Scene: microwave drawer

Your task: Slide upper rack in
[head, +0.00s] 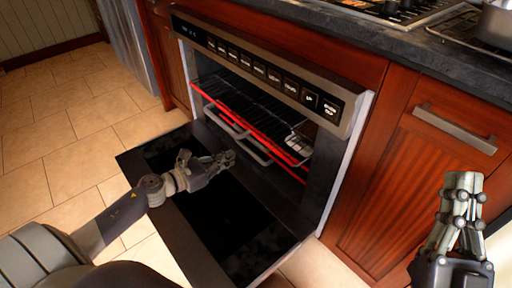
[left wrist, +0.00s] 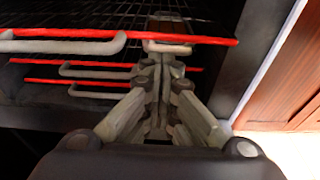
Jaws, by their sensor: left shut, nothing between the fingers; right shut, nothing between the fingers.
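The oven (head: 255,60) stands open with its door (head: 225,215) folded down. The upper rack (head: 245,115) is a dark wire grid with a red front bar and grey handle, inside the cavity. It also shows across the top of the left wrist view (left wrist: 60,33). My left gripper (head: 228,158) is above the open door, in front of the racks. In the left wrist view its closed fingers (left wrist: 163,62) point at the upper rack's front bar; contact is unclear. My right gripper (head: 463,182) is shut and empty at the far right, away from the oven.
More red-fronted racks (left wrist: 70,82) lie below the upper one. A light object (head: 297,144) sits at the racks' right side. A wooden cabinet (head: 415,190) with a metal handle stands right of the oven. A dark countertop (head: 390,35) runs above. Tiled floor at left is clear.

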